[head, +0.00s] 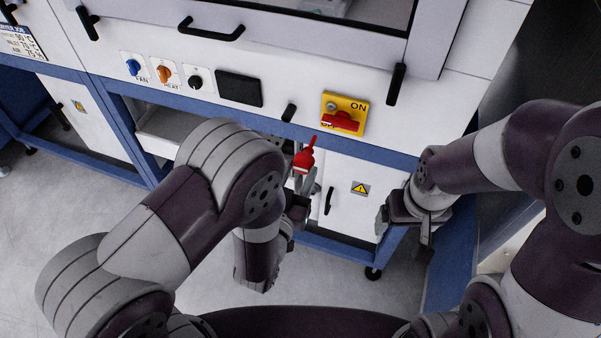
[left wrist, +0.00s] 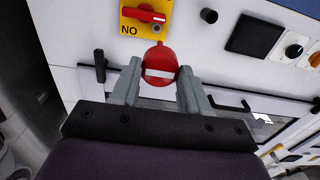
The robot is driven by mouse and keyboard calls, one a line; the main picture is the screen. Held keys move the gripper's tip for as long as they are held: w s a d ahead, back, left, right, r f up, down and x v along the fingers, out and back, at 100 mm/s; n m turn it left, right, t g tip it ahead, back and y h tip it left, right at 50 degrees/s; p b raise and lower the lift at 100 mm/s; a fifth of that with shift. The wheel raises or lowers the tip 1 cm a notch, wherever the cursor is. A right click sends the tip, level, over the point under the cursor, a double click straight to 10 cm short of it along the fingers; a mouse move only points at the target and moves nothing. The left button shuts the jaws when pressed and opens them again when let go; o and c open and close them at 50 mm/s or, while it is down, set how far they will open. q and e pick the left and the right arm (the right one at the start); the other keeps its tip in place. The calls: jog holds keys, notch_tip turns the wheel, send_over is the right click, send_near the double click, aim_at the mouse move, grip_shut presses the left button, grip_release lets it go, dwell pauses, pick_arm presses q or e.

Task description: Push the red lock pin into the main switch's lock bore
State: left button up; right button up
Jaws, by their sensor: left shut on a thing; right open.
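The main switch (head: 345,113) is a yellow plate on the white cabinet front, with a red handle (head: 342,123) and a grey round bore (head: 332,106) at its upper left. It also shows upside down at the top of the left wrist view (left wrist: 129,21). My left gripper (head: 301,186) is shut on the red lock pin (head: 303,160), below and left of the switch. The pin's thin end points up, apart from the plate. In the left wrist view the pin's round red head with a white band (left wrist: 160,58) sits between the fingers. My right gripper (head: 405,218) is open and empty, below right of the switch.
Left of the switch are a black panel (head: 239,89), a black knob (head: 195,82), an orange HEAT knob (head: 164,74) and a blue FAN knob (head: 133,67). A black handle (head: 397,83) projects right of the switch. A blue frame rail (head: 385,155) runs beneath it.

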aim_at(310, 156)
pick_arm(q)
jog(key=shift+w+d+r, duration=0.1)
jog(key=shift+w+d, duration=0.05)
jog(key=shift+d, duration=0.3)
jog(key=x, duration=0.4)
jog(key=shift+a+b, duration=0.1)
jog(key=shift+b, duration=0.3)
jog(key=shift+w+d, duration=0.3)
jog(key=shift+w, duration=0.2)
pick_arm(e)
jog(key=shift+s+d+f, duration=0.25)
jog(key=shift+d+f, duration=0.1)
jog(key=shift+f, duration=0.15)
pick_arm(q)
jog(key=shift+b, duration=0.35)
pick_arm(e)
jog(key=shift+f, duration=0.25)
pick_arm(q)
jog(key=shift+b+x, duration=0.7)
jog(key=shift+x, duration=1.95)
pick_arm(e)
jog(key=shift+f, duration=0.75)
pick_arm(q)
jog(key=o, duration=1.2)
jog(key=shift+o, duration=0.2)
